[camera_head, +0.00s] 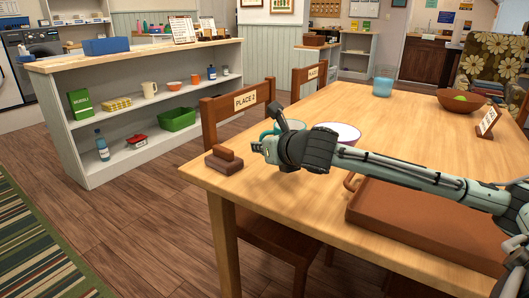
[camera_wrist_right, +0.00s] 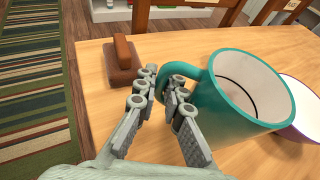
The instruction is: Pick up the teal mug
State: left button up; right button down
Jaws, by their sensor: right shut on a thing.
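The teal mug (camera_wrist_right: 235,105) stands large at right of centre in the right wrist view, its open rim and pale inside showing. In the head view only a small part of the mug (camera_head: 267,129) shows behind my right gripper (camera_head: 262,147). In the wrist view the fingers of that gripper (camera_wrist_right: 165,88) are shut on the mug's handle (camera_wrist_right: 194,88), on the mug's left side. I cannot tell whether the mug's base touches the table. My left gripper is not in view.
A brown block with a handle (camera_head: 224,160) lies at the table corner, left of the gripper. A white and purple bowl (camera_head: 340,131) is right beside the mug. A brown tray (camera_head: 430,222) lies under my right arm. A chair (camera_head: 238,103) stands behind the table (camera_head: 400,115).

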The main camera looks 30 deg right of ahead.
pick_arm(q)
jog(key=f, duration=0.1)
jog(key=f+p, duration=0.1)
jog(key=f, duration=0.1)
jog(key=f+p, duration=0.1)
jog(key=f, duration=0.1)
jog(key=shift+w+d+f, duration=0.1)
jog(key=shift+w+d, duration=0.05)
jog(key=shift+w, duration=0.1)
pick_arm(e)
jog(key=a+r, duration=0.6)
jog(key=a, duration=0.4)
jog(key=shift+w+a+r, duration=0.2)
jog(key=shift+a+r, duration=0.05)
jog(key=shift+a, duration=0.15)
jog(key=c, duration=2.2)
grip_release()
grip_shut()
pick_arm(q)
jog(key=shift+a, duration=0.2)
